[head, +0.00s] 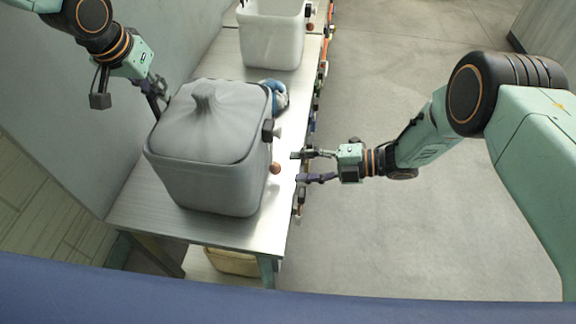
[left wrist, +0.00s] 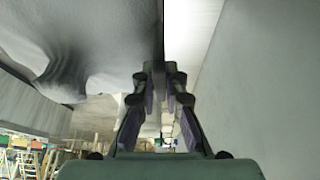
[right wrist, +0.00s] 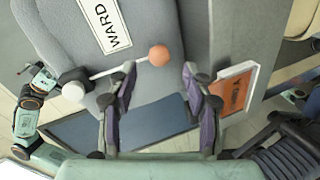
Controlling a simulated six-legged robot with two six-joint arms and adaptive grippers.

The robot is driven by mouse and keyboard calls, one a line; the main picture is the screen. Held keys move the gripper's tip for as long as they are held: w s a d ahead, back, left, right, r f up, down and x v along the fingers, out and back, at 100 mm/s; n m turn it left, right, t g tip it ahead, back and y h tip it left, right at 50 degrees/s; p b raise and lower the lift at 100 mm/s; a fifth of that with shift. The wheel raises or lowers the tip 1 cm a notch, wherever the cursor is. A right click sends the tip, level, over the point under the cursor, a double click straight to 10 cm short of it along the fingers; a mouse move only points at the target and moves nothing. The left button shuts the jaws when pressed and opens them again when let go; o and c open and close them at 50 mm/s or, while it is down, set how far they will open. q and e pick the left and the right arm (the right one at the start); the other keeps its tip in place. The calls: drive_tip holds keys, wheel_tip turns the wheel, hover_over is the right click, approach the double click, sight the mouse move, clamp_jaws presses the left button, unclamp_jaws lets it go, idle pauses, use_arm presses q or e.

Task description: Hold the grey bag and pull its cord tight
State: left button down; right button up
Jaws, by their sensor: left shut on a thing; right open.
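The grey bag (head: 212,150) lines a squarish bin on the metal bench, its top gathered into a peak. It fills the upper left of the left wrist view (left wrist: 75,40). My left gripper (head: 158,108) is shut on the bag's rim at its left side; the exact contact is partly hidden. On the bag's right side is a dark toggle with a white end (right wrist: 74,90). A white cord (right wrist: 118,70) runs from it to an orange ball (right wrist: 158,56).
A white bin (head: 272,40) stands farther back on the bench (head: 200,228). A blue and white bundle (head: 275,94) lies behind the grey bag. An orange label (right wrist: 235,90) is on the bench edge. A wall borders the left; open floor lies right.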

drive_tip(key=v, duration=0.7)
drive_tip(key=shift+d, duration=0.1)
use_arm(q)
drive_tip(key=c, duration=1.3)
unclamp_jaws()
drive_tip(key=shift+c, duration=0.2)
drive_tip(key=v, duration=1.2)
